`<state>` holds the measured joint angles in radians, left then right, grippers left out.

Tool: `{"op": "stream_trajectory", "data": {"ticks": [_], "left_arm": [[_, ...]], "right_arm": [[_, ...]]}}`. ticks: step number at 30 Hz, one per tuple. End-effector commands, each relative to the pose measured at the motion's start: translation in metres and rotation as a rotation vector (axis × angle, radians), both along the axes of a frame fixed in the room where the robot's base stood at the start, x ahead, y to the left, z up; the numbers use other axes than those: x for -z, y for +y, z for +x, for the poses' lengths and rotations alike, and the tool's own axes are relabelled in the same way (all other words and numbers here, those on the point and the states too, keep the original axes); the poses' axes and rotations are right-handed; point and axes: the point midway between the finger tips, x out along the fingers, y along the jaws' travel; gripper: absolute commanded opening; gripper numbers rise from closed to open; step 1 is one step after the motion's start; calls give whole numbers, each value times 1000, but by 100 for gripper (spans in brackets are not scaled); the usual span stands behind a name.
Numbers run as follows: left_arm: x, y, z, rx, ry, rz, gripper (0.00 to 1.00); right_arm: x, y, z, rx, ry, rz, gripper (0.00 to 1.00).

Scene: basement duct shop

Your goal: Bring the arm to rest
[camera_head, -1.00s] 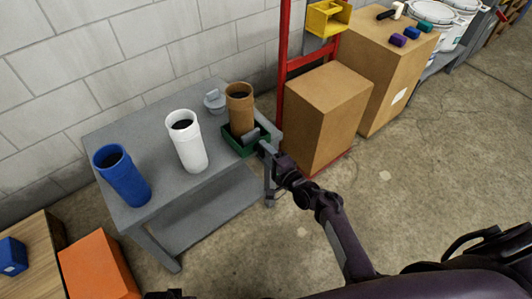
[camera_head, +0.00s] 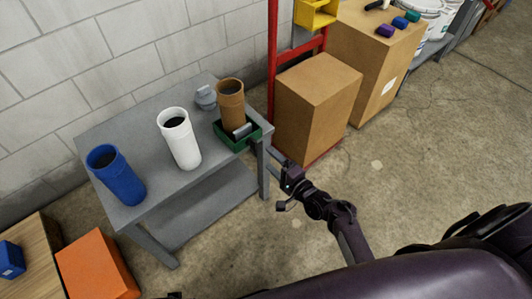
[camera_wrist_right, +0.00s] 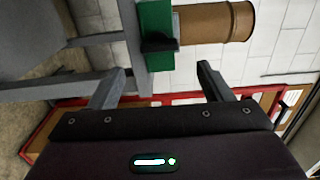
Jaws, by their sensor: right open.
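My right gripper (camera_head: 271,166) is open, out past the right front corner of the grey table. In the right wrist view its two fingers (camera_wrist_right: 160,80) stand wide apart with nothing between them. Beyond them show the green tray (camera_wrist_right: 157,60) and the brown cylinder (camera_wrist_right: 215,22). My right arm stretches up from the bottom right of the head view, over bare floor. My left gripper cannot be made out; only a small dark piece shows at the bottom edge.
The grey table (camera_head: 135,145) holds a blue container (camera_head: 118,178), a white container (camera_head: 181,142), a grey lidded item (camera_head: 206,98) and the green tray (camera_head: 237,143) with the brown cylinder (camera_head: 230,105). Cardboard boxes (camera_head: 312,115) stand right of it. Floor at right is clear.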

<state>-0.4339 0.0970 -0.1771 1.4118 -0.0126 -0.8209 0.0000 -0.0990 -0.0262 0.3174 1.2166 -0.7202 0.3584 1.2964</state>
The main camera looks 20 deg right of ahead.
Motion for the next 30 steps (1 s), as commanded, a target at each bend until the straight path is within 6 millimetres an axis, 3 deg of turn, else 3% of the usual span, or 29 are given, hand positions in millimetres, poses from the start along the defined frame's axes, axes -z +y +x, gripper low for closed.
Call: {"op": "stream_trajectory", "data": {"ticks": [17, 20, 23, 25, 30], "left_arm": [[2, 0, 0, 0, -2, 1, 36], [2, 0, -1, -1, -1, 0, 36], [2, 0, -1, -1, -1, 0, 36], [2, 0, -1, 0, -1, 0, 36], [2, 0, -1, 0, -1, 0, 36]], "right_arm": [[0, -2, -4, 0, 1, 0, 73], [8, 0, -7, -4, 19, -43, 73], [37, 8, -19, -34, 95, -216, 73], [73, 15, -37, -89, 185, -427, 73], [154, 21, -107, -331, 412, -960, 73]]}}
